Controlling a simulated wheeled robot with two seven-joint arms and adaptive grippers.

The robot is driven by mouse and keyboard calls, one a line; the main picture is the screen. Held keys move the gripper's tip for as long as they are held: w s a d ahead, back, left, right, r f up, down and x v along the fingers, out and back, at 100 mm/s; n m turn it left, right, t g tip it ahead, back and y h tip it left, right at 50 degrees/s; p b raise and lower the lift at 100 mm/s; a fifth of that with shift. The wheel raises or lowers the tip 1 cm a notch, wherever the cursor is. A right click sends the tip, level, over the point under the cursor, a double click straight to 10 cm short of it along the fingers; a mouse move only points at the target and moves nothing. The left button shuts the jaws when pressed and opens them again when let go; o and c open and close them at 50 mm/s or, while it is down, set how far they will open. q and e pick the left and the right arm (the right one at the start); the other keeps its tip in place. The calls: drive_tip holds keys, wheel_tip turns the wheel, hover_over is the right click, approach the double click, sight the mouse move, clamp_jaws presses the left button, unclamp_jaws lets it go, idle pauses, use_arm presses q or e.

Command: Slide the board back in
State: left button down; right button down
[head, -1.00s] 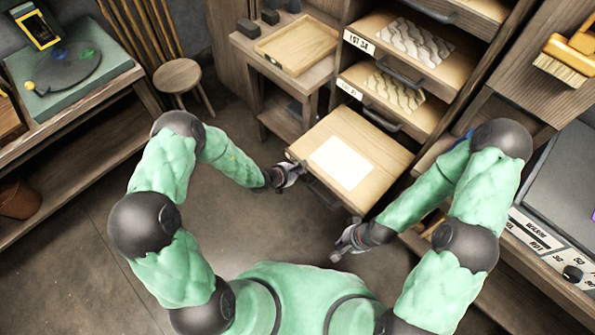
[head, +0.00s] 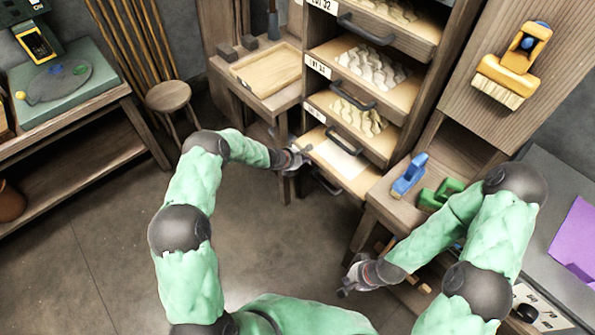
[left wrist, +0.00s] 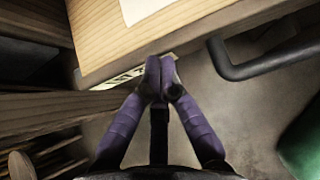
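The board (head: 341,167) is a pale wooden pull-out with a white sheet (head: 338,153) on it, low in the cabinet. It sticks out a short way below the other drawers. In the left wrist view the board (left wrist: 185,38) fills the top, with a dark bar handle (left wrist: 262,68) at its front. My left gripper (head: 300,160) is at the board's left front corner. In the left wrist view its fingertips (left wrist: 161,76) are together, at the front edge beside a pale label, with nothing visible between them. My right gripper (head: 350,284) hangs low, away from the board; its fingers are too small to judge.
Drawers with pale moulds (head: 372,68) are above the board. A side table with a wooden tray (head: 265,70) stands left of the cabinet. A blue tool (head: 409,175) and a green tool (head: 440,194) lie on the right bench. The floor (head: 240,225) in front is open.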

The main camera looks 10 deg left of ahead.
sight(318, 151)
use_arm(q)
drive_tip(key=shift+w+d, duration=0.9)
drive_tip(key=shift+w, duration=0.3)
drive_tip(key=shift+w+d, duration=0.85)
drive_tip(key=shift+w, duration=0.35)
use_arm(e)
drive_tip(key=shift+r, duration=0.1)
